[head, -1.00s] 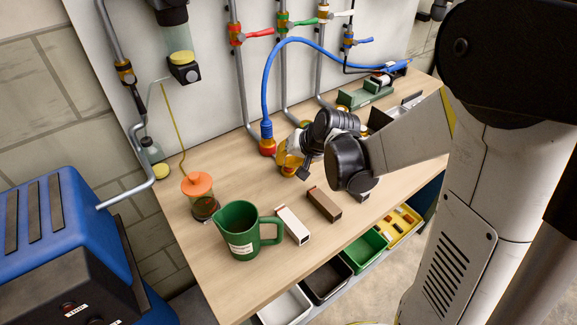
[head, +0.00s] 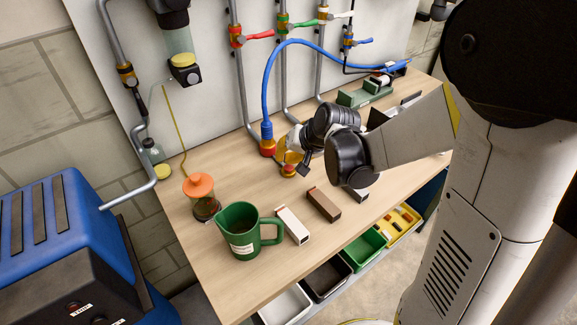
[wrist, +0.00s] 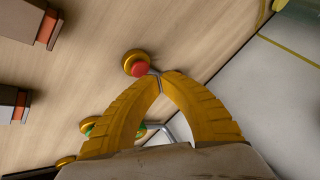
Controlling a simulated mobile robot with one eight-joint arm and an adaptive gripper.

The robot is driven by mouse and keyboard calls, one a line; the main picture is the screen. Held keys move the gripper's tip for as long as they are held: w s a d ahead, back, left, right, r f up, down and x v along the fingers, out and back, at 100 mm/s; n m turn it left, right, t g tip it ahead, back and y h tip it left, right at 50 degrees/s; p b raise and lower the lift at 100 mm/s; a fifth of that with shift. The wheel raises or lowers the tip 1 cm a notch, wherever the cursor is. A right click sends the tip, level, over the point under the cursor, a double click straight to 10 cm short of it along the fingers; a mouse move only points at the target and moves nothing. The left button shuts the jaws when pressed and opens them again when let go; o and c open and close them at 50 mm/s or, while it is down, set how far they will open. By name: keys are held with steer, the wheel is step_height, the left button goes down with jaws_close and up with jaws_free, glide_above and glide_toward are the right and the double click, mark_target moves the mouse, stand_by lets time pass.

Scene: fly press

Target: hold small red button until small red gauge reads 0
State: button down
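A small red button (wrist: 140,69) on a round gold base (wrist: 131,57) stands on the wooden table in the wrist view. My gripper (wrist: 162,73) has two ridged yellow fingers whose tips come together just beside the button. Nothing shows between them, and I cannot tell whether they touch the button. In the head view my gripper (head: 287,158) is over the table near the foot of the blue hose, partly hidden by my dark wrist. I cannot make out a small red gauge in either view.
A blue hose (head: 266,90) rises from the table beside my gripper. A green jug (head: 238,238), an orange-topped jar (head: 199,190), a white box (head: 292,225) and a brown box (head: 324,204) stand nearer the front. Valve pipes run up the back panel.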

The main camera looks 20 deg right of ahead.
steer(key=shift+r+p, duration=2.05)
steer(key=shift+r, duration=0.55)
steer(key=shift+f, duration=0.1)
steer(key=s+r+n+h, duration=0.1)
steer(key=s+r, duration=0.3)
steer(key=s, duration=0.6)
steer(key=s+r+n+h, duration=0.2)
steer(key=s+r, duration=0.3)
steer(key=s, duration=0.6)
steer(key=shift+d+r+n, duration=0.15)
steer(key=shift+d+n, duration=0.2)
steer(key=shift+n, duration=0.25)
